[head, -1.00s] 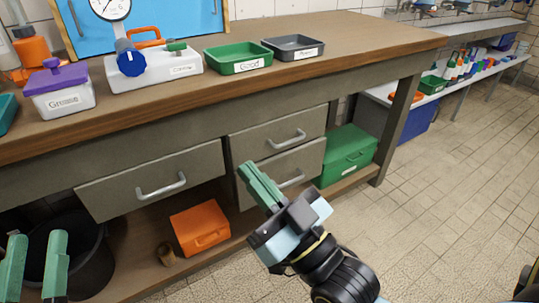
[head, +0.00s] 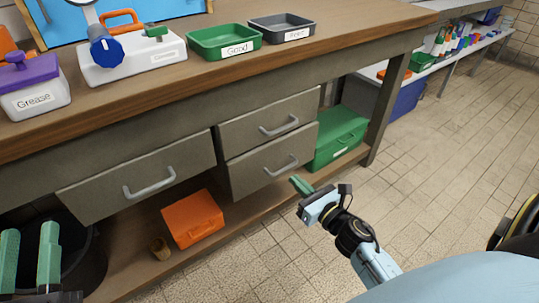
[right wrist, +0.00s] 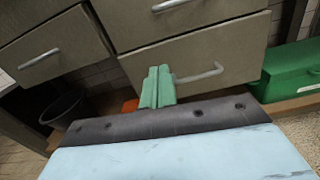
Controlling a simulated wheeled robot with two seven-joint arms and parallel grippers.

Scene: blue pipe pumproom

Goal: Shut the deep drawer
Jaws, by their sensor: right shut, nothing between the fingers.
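The bench has a wide left drawer (head: 110,185) and, to its right, an upper drawer (head: 240,136) above a lower drawer (head: 250,175). No label tells which is the deep one. All the fronts look about flush with the frame; a small gap cannot be judged. My right gripper (head: 295,183) is shut and empty, in front of and right of the lower drawer's handle (head: 283,168). In the right wrist view the shut green fingers (right wrist: 158,84) point at the lower drawer front, left of its handle (right wrist: 200,73). My left gripper (head: 29,230) is open and empty at the lower left.
An orange box (head: 193,220) and a green box (head: 338,137) sit on the lower shelf, with a black bucket (head: 85,265) to the left. The green tray (head: 225,41) and grey tray (head: 282,27) stand on the bench top. The tiled floor to the right is clear.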

